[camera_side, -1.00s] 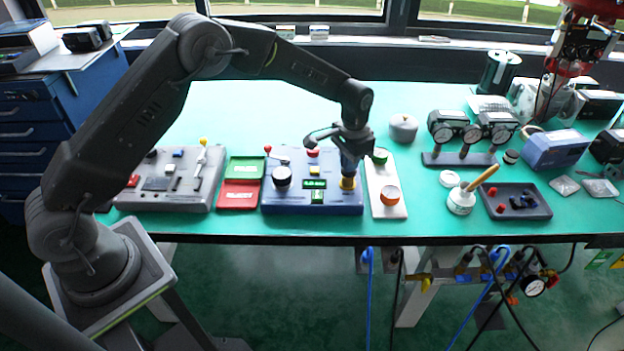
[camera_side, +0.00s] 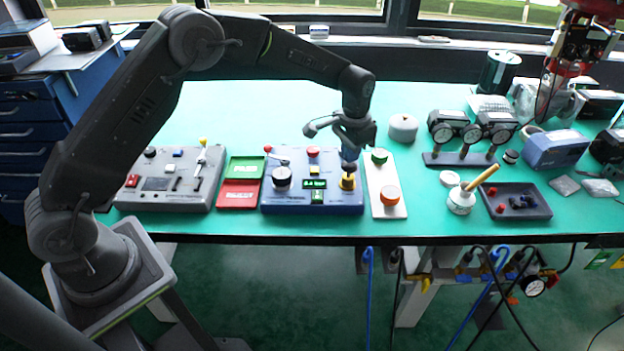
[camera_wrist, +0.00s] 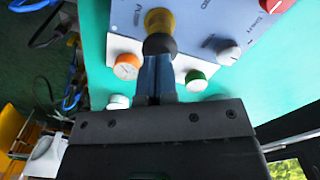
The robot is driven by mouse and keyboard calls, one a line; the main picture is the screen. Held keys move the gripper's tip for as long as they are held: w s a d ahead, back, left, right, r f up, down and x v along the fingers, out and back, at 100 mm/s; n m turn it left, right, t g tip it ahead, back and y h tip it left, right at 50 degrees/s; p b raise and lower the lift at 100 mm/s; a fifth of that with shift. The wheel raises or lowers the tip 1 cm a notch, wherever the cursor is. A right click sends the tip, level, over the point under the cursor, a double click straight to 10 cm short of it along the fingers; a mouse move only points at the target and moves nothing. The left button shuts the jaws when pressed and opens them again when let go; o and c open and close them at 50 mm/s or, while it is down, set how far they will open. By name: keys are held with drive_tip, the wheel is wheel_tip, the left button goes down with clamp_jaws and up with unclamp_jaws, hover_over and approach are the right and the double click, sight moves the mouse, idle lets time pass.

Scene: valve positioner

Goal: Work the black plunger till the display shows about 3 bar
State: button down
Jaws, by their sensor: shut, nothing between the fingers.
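The black plunger (camera_wrist: 160,43) stands in a yellow collar (camera_side: 348,183) at the right end of the blue panel (camera_side: 275,208). In the wrist view the yellow collar (camera_wrist: 159,19) shows just beyond the plunger's dark top. My gripper (camera_side: 349,164) is shut and empty, pointing down just above the plunger. In the wrist view its closed fingertips (camera_wrist: 158,58) line up with the plunger; whether they touch it I cannot tell. The green-lit display (camera_side: 314,184) is in the middle of the panel; its digits are too small to read surely.
Close on the right is a white plate with a green knob (camera_side: 379,156) and an orange knob (camera_side: 390,195). Green and red trays (camera_side: 238,195) lie left.

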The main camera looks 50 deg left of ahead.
idle(0.3)
drive_tip(key=shift+f, duration=1.55)
idle(1.1)
drive_tip(key=shift+r, duration=1.55)
drive_tip(key=shift+r, duration=0.1)
drive_tip(key=shift+r, duration=2.4)
